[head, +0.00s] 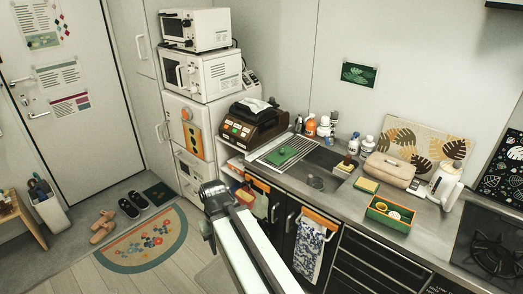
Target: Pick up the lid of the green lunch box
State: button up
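An open green box (390,222), which looks like the lunch box, sits on the counter to the right of the sink. It has a tan inside with a pale round thing and something yellow in it. A flat green piece (288,154), which looks like its lid, lies on the grey ribbed rack left of the sink basin. My arm rises from the bottom middle, and its dark end (213,194) is in front of the cabinets, left of and apart from the green piece. I cannot make out the gripper's fingers.
A dark brown machine (254,123) stands left of the rack. Bottles (310,125) stand behind the sink (317,172). A pinkish-beige case (389,169), a white kettle (443,186) and a sponge (366,185) are near the box.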

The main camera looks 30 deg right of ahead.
aim_at(279, 157)
jog(key=u, duration=0.25)
jog(key=i, duration=1.55)
jog(key=z, duration=0.55)
jog(key=k, duration=0.85)
jog(key=z, duration=0.15)
jog(key=i, duration=0.9)
jog(key=u, duration=0.05)
